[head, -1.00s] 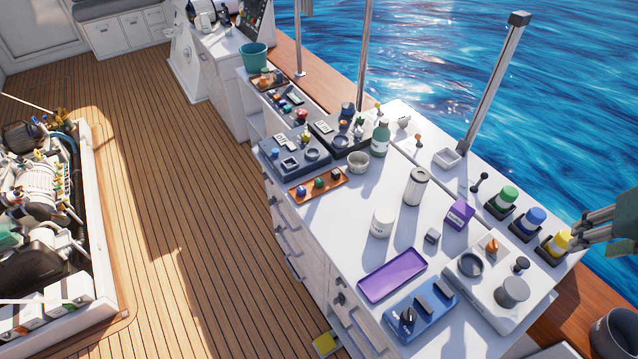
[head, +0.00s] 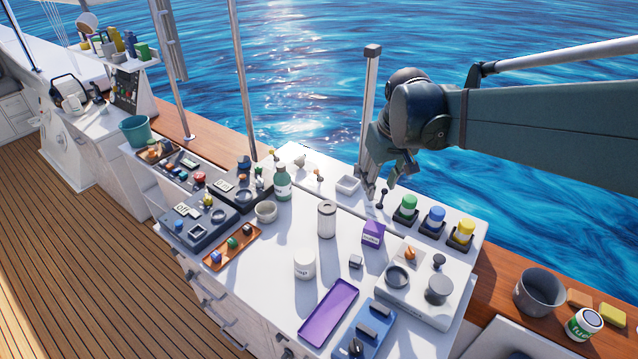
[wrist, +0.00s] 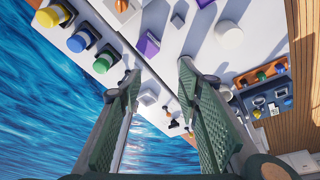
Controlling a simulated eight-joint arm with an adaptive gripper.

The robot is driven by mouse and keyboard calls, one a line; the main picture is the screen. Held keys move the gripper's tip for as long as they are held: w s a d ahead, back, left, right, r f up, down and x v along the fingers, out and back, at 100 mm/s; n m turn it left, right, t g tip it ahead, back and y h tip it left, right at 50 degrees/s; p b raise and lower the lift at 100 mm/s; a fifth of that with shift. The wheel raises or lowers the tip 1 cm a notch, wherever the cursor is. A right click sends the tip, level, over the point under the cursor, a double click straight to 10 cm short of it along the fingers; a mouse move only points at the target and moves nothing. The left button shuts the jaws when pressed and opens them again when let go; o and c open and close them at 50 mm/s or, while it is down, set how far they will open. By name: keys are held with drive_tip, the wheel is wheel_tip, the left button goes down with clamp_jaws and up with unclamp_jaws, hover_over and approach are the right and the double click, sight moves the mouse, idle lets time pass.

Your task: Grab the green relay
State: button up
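A small green piece (head: 232,243), likely the green relay, sits in the middle of an orange tray (head: 224,262) on the white counter. A blue piece (head: 215,257) and a dark reddish piece (head: 247,230) flank it. In the wrist view, the green piece (wrist: 261,76) shows in the tray at right. A green-topped cylinder (head: 409,202) stands in a black holder at the back right. My gripper (head: 385,186) is above the counter's back edge, well right of the tray. In the wrist view, its fingers (wrist: 158,73) are spread with nothing between them.
A metal post (head: 369,110) rises beside my gripper. A purple tray (head: 328,311) lies in front.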

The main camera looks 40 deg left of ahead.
drive_tip(key=s+a+f+n+g, duration=0.15)
drive_tip(key=a+f, duration=0.35)
drive_tip(key=a, duration=0.8)
drive_tip(key=n+h, duration=0.2)
drive_tip(key=n, duration=0.4)
hover_over(232, 240)
drive_tip(key=shift+g, duration=0.45)
drive_tip(key=f, duration=1.9)
drive_tip(key=shift+s+f, duration=0.1)
drive_tip(key=shift+s, duration=0.1)
drive_tip(key=shift+f, duration=1.25)
drive_tip(key=shift+d+f, duration=0.1)
drive_tip(key=shift+w+f, duration=0.15)
drive_tip(key=shift+f, duration=2.4)
